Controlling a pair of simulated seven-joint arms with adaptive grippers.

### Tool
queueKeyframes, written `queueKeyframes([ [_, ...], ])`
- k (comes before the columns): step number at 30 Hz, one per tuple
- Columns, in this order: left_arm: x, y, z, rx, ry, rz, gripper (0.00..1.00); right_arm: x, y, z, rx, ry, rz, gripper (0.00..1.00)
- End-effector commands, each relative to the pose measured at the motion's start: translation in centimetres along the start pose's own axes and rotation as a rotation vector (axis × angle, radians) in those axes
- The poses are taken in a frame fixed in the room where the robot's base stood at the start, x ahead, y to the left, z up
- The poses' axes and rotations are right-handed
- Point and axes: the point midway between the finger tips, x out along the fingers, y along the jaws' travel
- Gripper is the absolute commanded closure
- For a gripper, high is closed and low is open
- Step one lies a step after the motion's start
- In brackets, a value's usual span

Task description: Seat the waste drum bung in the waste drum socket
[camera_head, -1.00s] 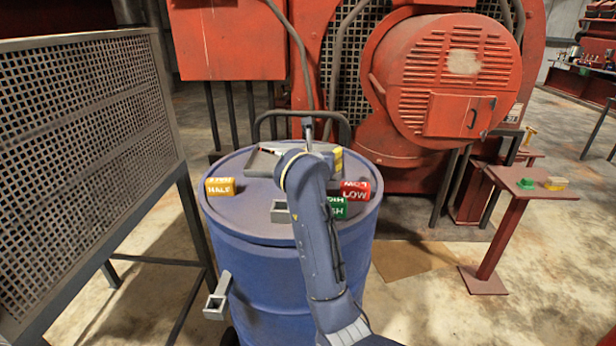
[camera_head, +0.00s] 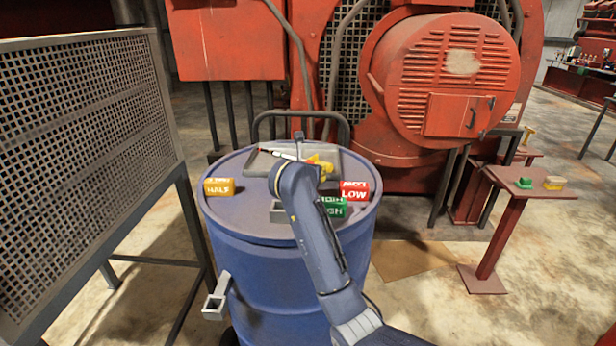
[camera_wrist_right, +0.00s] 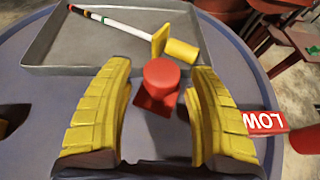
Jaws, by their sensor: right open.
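A red piece with a round head and square base (camera_wrist_right: 160,82) stands on the blue drum's top (camera_head: 238,215); it looks like the bung, though nothing labels it. My right gripper (camera_wrist_right: 160,70) is open, its yellow fingers on either side of the red piece with gaps visible. In the head view my arm hides the red piece and most of the gripper. Another grey hollow fitting (camera_head: 217,297) sticks out from the drum's side. I cannot tell which is the socket. My left gripper is not in view.
A grey tray (camera_wrist_right: 50,58) holds a white rod (camera_wrist_right: 120,24) and a yellow-handled part (camera_wrist_right: 180,50). A red LOW block (camera_head: 354,191), green block (camera_head: 335,208) and yellow HALF block (camera_head: 219,187) lie on the drum. A mesh screen (camera_head: 85,110) stands left.

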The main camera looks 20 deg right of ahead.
Motion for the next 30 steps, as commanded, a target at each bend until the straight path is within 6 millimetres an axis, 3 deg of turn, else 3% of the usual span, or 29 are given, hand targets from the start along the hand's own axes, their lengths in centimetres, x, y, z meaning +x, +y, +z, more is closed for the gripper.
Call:
queueKeyframes([
  [11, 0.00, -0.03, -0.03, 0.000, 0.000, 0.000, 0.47, 0.49, -0.01, 0.03, 0.000, -0.001, 0.000, 0.44],
  [25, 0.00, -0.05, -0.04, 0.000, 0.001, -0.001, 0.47, 0.47, -0.01, 0.03, 0.000, -0.001, 0.000, 0.99],
  [30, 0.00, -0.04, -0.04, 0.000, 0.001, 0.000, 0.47, 0.48, -0.01, 0.01, 0.000, 0.000, 0.000, 1.00],
])
